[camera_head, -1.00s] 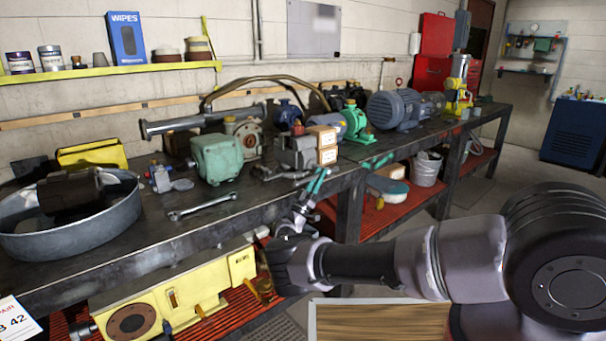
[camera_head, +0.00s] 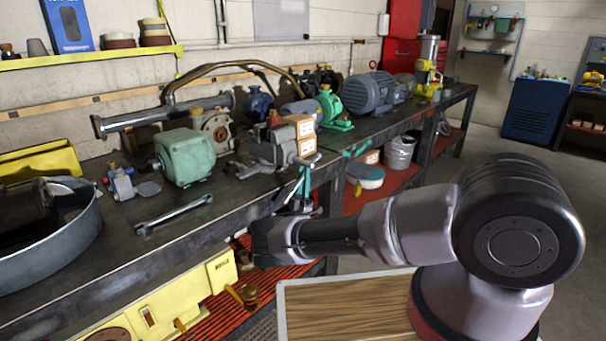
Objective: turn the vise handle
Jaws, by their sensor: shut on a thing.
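The grey vise (camera_head: 268,150) stands at the front edge of the dark workbench, left of the tan boxes. Its handle, a thin metal bar (camera_head: 312,158), shows at the bench edge below the boxes. My gripper (camera_head: 306,168) has teal fingers and reaches up from below to this bar. The fingers are shut on the handle, though the exact contact is small and partly hidden. My dark wrist and grey arm come in from the lower right, below the bench top.
A wrench (camera_head: 174,214), a teal gearbox (camera_head: 184,157) and a round metal tub (camera_head: 60,245) are on the bench. Yellow machinery (camera_head: 165,305) sits on the red lower shelf, close to my wrist. The floor right of the bench is open.

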